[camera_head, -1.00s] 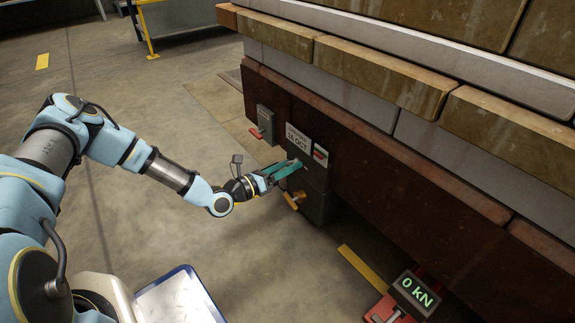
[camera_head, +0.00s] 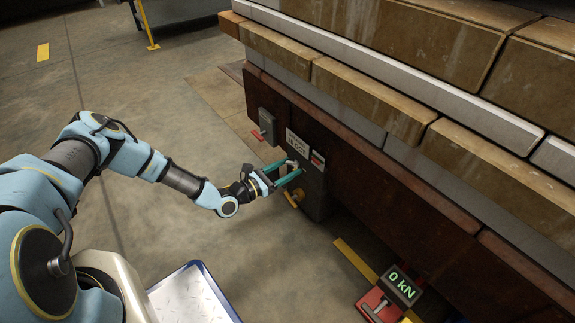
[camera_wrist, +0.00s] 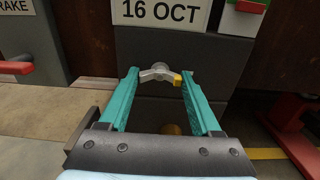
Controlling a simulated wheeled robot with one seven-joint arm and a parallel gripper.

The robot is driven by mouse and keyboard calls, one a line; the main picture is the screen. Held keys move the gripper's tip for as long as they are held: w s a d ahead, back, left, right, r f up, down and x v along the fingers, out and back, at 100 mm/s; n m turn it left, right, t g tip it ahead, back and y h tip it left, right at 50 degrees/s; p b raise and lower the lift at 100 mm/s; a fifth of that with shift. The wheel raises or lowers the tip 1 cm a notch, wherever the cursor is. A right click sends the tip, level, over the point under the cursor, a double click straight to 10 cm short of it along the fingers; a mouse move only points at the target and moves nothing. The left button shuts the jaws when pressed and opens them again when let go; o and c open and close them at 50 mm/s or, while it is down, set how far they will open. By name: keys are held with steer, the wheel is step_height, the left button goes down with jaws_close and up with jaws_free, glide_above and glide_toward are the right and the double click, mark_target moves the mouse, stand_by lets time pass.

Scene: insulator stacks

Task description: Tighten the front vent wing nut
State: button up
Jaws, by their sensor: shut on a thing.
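The front vent wing nut (camera_wrist: 160,73) is a small silver nut with two wings, one tipped yellow. It sits on the dark grey box (camera_wrist: 205,60) below a "16 OCT" plate. My gripper (camera_wrist: 160,78) has one teal finger at each side of the nut and is shut on its wings. The yellow-tipped wing lies at the right finger. In the head view my gripper (camera_head: 291,169) reaches the face of the box, and the nut is small between the fingertips there.
A yellow handle (camera_head: 294,197) sits low on the box. A red-handled brake box (camera_head: 267,127) is to the left. A red device with a "0 kN" display (camera_head: 402,286) stands at lower right. Brick-laden car side (camera_head: 390,190) runs rightward. The floor at left is open.

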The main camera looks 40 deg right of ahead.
stand_by(0.3)
steer(key=o, duration=1.4)
steer(key=a+p, duration=0.1)
steer(key=a, duration=0.6)
steer(key=a+p, duration=0.1)
steer(key=a, duration=0.2)
steer(key=shift+w+a+p, duration=0.3)
steer(key=shift+a+p, duration=0.05)
steer(key=shift+a, duration=0.05)
